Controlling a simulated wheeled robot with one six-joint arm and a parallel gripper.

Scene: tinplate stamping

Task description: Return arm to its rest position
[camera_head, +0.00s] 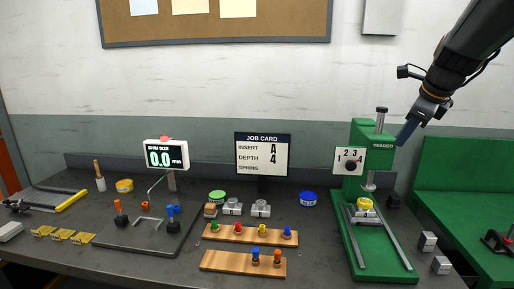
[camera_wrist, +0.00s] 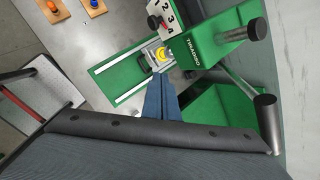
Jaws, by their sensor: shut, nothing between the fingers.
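My gripper (camera_head: 405,134) hangs at the upper right in the head view, in front of the grey wall band and just right of the green press's head. Its blue fingers point down and left, shut and empty. In the wrist view the closed fingers (camera_wrist: 160,92) show at the centre, with the press behind them. The green press (camera_head: 369,150) stands upright at the right of the bench. A yellow round piece (camera_head: 365,204) sits in the fixture on the press bed, and it also shows in the wrist view (camera_wrist: 160,55). The fingers appear apart from the press.
The dark bench holds a job card (camera_head: 262,154), a depth display (camera_head: 166,155), two wooden peg racks (camera_head: 243,265) and several small tins. Two metal blocks (camera_head: 428,241) lie right of the press. A green surface (camera_head: 460,185) stands at far right. Space above the bench is mostly clear.

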